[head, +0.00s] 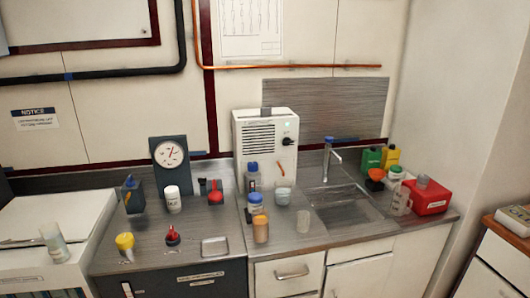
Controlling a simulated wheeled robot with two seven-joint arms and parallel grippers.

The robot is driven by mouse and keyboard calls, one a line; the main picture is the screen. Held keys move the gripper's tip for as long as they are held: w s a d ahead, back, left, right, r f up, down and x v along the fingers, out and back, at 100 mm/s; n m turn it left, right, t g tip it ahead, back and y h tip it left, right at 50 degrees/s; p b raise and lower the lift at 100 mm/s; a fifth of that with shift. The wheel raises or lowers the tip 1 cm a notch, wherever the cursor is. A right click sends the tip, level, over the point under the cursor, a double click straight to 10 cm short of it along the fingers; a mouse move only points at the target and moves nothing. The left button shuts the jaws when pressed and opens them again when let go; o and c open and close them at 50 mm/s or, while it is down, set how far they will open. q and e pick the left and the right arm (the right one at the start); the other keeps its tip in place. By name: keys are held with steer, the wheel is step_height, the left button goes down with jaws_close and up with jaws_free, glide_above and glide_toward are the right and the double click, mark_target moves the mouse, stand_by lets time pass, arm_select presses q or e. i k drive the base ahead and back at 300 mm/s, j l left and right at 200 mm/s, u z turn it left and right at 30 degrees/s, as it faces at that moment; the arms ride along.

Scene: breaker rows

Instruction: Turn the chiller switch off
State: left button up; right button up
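A white box-shaped unit (265,165) with a dark vent grille stands on the counter against the back wall; it looks like the chiller. A black knob (289,141) is at the right of its front face, with a small pale green spot just above it. I cannot read the knob's setting or any label. An orange strip (281,168) shows low on the front. Bottles in front hide part of the unit's lower left. Neither of my grippers is in view.
A blue-capped bottle (253,176), another bottle (256,207), an orange-topped jar (261,230) and a small pale cup (283,195) stand before the unit. A sink (345,207) is to the right. A dial gauge (171,154) stands left. Bare counter (215,220) lies front left.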

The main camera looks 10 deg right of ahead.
mark_target(287, 141)
steer(key=i+l, duration=0.15)
steer(key=l, duration=0.2)
steer(key=i+l, duration=0.1)
steer(key=l, duration=0.25)
steer(key=i+l, duration=0.15)
steer(key=l, duration=0.2)
steer(key=i+l, duration=0.1)
steer(key=l, duration=0.25)
